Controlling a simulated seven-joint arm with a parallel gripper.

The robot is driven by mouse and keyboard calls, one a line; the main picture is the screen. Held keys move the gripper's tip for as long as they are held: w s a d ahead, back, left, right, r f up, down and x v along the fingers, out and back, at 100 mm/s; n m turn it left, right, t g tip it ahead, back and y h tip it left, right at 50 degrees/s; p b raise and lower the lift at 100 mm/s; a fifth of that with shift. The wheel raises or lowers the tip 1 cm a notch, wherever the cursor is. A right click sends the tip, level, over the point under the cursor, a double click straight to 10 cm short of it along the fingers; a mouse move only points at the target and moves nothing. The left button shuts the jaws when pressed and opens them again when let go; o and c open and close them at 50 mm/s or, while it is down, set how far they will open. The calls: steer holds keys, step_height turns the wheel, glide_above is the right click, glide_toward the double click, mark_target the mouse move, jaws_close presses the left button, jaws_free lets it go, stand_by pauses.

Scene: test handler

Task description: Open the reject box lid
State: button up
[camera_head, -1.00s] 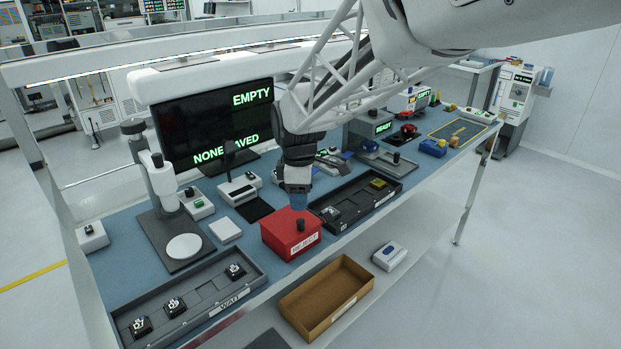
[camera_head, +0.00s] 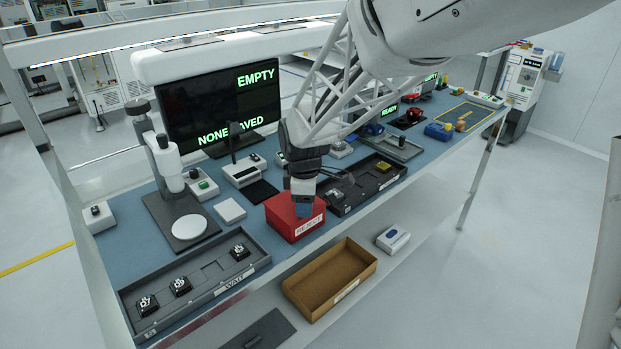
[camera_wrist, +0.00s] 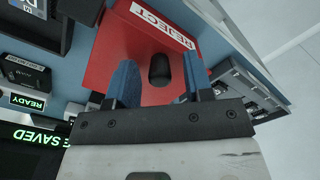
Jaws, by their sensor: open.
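The red reject box (camera_head: 291,228) stands on the blue bench top, with a white REJECT label on its front face. Its lid is shut. In the wrist view the red lid (camera_wrist: 112,62) carries a short black knob (camera_wrist: 159,69). My gripper (camera_head: 304,208) is over the box in the head view and hides the knob there. In the wrist view my gripper (camera_wrist: 160,82) has its two blue fingers apart, one on each side of the knob. I cannot tell whether either finger touches it.
A dark tray (camera_head: 333,208) lies right of the box and the WAIT tray (camera_head: 206,262) with several small parts lies to its left. A white pad (camera_head: 230,210) is left of the box. A brown open bin (camera_head: 330,300) sits on the lower shelf.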

steer(key=shift+c, duration=0.3)
jaws_close()
